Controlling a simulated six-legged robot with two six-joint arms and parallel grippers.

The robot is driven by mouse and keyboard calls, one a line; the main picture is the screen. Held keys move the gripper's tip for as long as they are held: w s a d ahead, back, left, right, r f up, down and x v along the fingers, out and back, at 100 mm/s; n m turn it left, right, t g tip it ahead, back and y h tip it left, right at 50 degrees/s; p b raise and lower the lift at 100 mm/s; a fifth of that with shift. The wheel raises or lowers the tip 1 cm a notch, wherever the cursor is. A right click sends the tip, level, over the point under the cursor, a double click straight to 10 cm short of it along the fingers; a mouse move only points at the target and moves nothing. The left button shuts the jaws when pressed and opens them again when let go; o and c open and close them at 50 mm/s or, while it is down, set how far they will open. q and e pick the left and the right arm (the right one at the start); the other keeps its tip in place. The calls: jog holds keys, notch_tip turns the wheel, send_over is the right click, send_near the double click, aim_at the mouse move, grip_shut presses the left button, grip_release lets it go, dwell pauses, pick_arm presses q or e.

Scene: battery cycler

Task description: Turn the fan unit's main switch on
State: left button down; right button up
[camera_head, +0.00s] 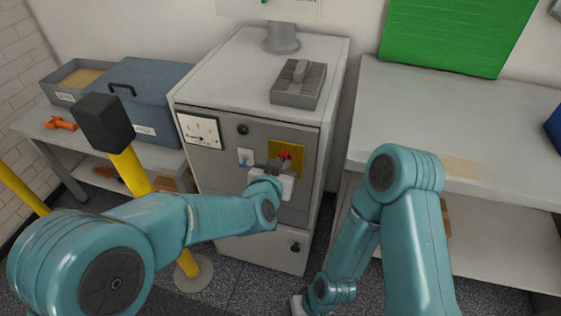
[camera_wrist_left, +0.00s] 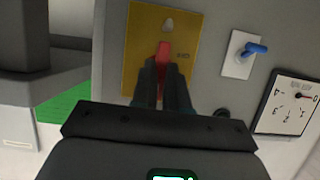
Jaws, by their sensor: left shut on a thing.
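The fan unit is a grey cabinet (camera_head: 255,137) in the middle of the head view. A yellow plate (camera_head: 298,147) on its front carries the red main switch handle (camera_head: 285,154). In the wrist view the yellow plate (camera_wrist_left: 140,45) and the red handle (camera_wrist_left: 162,52) show close up. My left gripper (camera_head: 281,165) is at the switch, its two dark fingers (camera_wrist_left: 163,80) shut on the red handle. The fingers hide part of the handle. Small lettering beside it is too blurred to read. My right arm hangs low at the right, its fingers out of view.
A dial meter (camera_head: 200,131) and a blue lever switch (camera_head: 245,158) sit left of the yellow plate. A grey block (camera_head: 299,84) lies on the cabinet top. A yellow post with a black head (camera_head: 104,123) stands at front left. A worktable (camera_head: 400,110) stands right.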

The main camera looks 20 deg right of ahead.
pick_arm(q)
jog(key=shift+w+r, duration=0.1)
jog(key=shift+r, duration=0.15)
jog(key=c, duration=1.1)
grip_release()
jog(key=shift+f, duration=0.1)
jog(key=shift+c, duration=0.2)
jog(key=v, duration=1.6)
jog(key=shift+s, duration=0.2)
jog(key=shift+a, duration=0.15)
